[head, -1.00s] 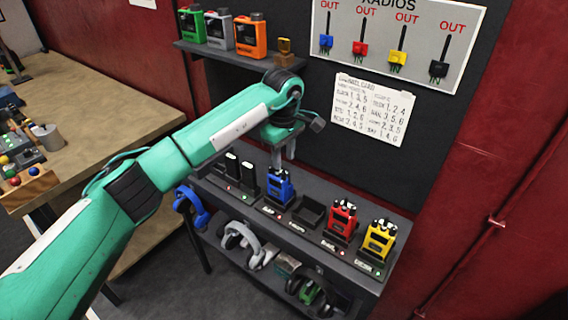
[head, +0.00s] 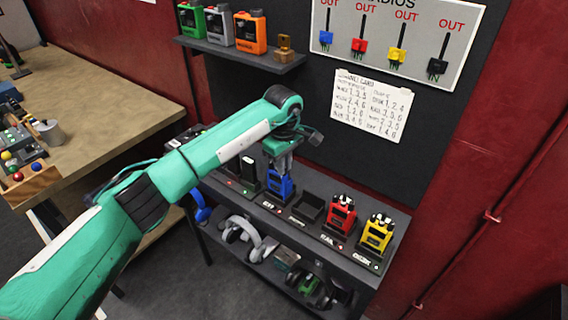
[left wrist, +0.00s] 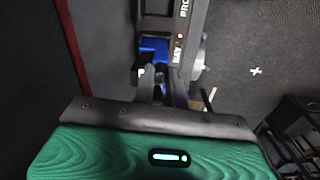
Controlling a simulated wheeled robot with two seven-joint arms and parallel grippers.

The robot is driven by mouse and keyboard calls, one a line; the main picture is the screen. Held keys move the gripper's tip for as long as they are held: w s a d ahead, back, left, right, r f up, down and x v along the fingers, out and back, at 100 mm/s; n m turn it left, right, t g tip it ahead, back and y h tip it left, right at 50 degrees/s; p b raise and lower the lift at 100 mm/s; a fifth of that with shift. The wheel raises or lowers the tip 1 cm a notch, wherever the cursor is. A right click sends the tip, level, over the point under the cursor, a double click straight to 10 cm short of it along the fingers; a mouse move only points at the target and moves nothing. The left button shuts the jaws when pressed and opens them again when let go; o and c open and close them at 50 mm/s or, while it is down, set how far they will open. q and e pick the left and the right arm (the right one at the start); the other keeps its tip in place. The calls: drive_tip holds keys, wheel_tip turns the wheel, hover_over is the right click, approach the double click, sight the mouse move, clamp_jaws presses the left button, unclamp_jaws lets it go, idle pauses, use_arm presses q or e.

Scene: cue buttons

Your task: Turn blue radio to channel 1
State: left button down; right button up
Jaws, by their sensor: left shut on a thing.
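The blue radio (head: 281,187) stands upright in its charger slot on the grey shelf. In the head view my left gripper (head: 281,168) points down over the radio's top, where the knobs are. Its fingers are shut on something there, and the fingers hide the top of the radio. In the left wrist view the blue radio (left wrist: 155,52) shows beyond the dark fingers (left wrist: 163,88). I cannot read which channel the knob is set to. My right gripper is in neither view.
A red radio (head: 340,216) and a yellow radio (head: 377,234) stand right of an empty charger (head: 307,209). Dark chargers (head: 247,168) stand to the left. Headphones (head: 240,230) lie on the lower shelf. A notice (head: 371,105) and radio board (head: 398,40) hang behind.

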use_arm(q)
drive_tip(key=n+b, duration=0.3)
drive_tip(key=b, duration=0.1)
drive_tip(key=shift+f, duration=0.2)
drive_tip(key=n+b, duration=0.4)
drive_tip(key=shift+r+n, duration=0.2)
drive_tip(key=shift+n, duration=0.1)
drive_tip(key=shift+n+b, duration=0.3)
drive_tip(key=c, duration=1.4)
unclamp_jaws()
